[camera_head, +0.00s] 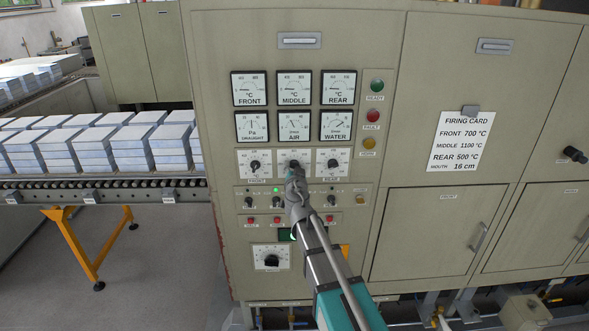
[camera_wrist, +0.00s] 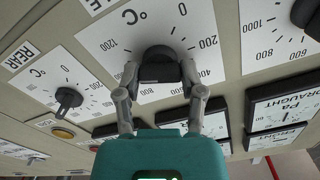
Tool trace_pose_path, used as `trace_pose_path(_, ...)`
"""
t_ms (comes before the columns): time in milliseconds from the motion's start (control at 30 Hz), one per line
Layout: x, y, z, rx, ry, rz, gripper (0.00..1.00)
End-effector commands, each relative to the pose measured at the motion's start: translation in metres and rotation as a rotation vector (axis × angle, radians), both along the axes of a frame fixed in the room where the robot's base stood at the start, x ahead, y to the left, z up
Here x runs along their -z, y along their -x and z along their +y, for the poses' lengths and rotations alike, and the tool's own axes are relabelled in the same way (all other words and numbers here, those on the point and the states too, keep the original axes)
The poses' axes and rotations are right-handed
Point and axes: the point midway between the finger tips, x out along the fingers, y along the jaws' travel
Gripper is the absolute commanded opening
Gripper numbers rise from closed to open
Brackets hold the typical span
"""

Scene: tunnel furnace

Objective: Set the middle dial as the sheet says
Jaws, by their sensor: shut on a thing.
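The dial's white face (camera_wrist: 110,35) shows a °C scale with 0, 200, 400, 600, 800 and 1200 readable. I cannot tell where the knob points. The sheet, a white firing card (camera_head: 461,142), reads front 700 °C, middle 1100 °C, rear 500 °C, mouth 16 cm.
The front dial (camera_head: 254,163) and rear dial (camera_head: 333,162) sit close on either side. Gauges (camera_head: 293,88) are above; small switches (camera_head: 249,202) and a lower dial (camera_head: 271,259) are below. Lamps (camera_head: 373,116) are at the right. A conveyor with stacked slabs (camera_head: 110,148) stands left.

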Motion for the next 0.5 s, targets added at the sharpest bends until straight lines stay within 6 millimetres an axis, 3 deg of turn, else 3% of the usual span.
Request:
trace_pose_path(400, 0.0006, 0.0012, -0.0002, 0.000, -0.011, 0.000, 0.04)
trace_pose_path(433, 0.0006, 0.0012, -0.0002, 0.000, -0.011, 0.000, 0.55)
trace_pose_path(500, 0.0006, 0.0011, -0.0002, 0.000, -0.010, 0.000, 0.68)
